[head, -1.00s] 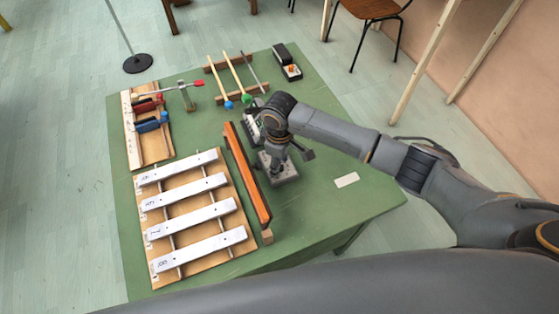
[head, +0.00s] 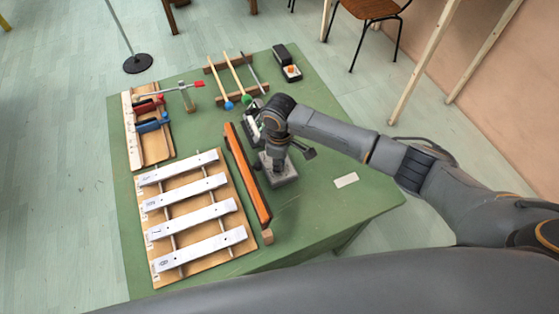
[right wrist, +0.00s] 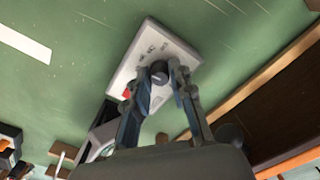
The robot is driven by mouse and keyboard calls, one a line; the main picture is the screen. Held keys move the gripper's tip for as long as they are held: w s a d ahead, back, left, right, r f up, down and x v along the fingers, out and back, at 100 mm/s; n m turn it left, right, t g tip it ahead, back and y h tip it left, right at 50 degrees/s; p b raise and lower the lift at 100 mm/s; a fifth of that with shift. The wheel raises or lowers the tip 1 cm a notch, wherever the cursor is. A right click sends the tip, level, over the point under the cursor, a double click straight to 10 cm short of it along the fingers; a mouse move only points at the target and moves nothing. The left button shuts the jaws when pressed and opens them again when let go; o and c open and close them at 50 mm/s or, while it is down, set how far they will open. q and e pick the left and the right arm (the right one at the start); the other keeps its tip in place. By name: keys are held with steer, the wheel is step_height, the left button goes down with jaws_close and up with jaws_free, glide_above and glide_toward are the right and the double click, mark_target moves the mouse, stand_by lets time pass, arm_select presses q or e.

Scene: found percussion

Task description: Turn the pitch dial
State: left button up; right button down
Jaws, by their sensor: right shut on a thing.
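The pitch dial (right wrist: 159,72) is a dark round knob on a small light grey control box (right wrist: 143,50) with printed marks and a red spot. In the right wrist view my right gripper (right wrist: 166,70) is shut on the dial, a finger at each side. In the head view the grey box (head: 289,174) lies on the green table, and my right gripper (head: 274,162) stands over it, pointing down; the dial is hidden there. My left gripper is not in view.
A long orange bar (head: 247,177) lies just left of the box. White chime bars (head: 195,206) on a wooden frame lie farther left. Mallets (head: 237,75) rest on a rack behind. A white card (head: 346,180) lies to the right, with bare table (head: 345,208) around it.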

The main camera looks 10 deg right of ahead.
steer(key=n+p, duration=0.1)
steer(key=n, duration=0.1)
steer(key=shift+r+n, duration=0.1)
steer(key=shift+n, duration=0.2)
steer(key=n+p, duration=0.1)
steer(key=n, duration=0.1)
steer(key=shift+n, duration=0.3)
steer(key=n, duration=0.5)
steer(key=shift+p, duration=0.35)
steer(key=shift+n, duration=0.4)
steer(key=c, duration=1.1)
jaws_free()
steer(key=shift+c, duration=0.2)
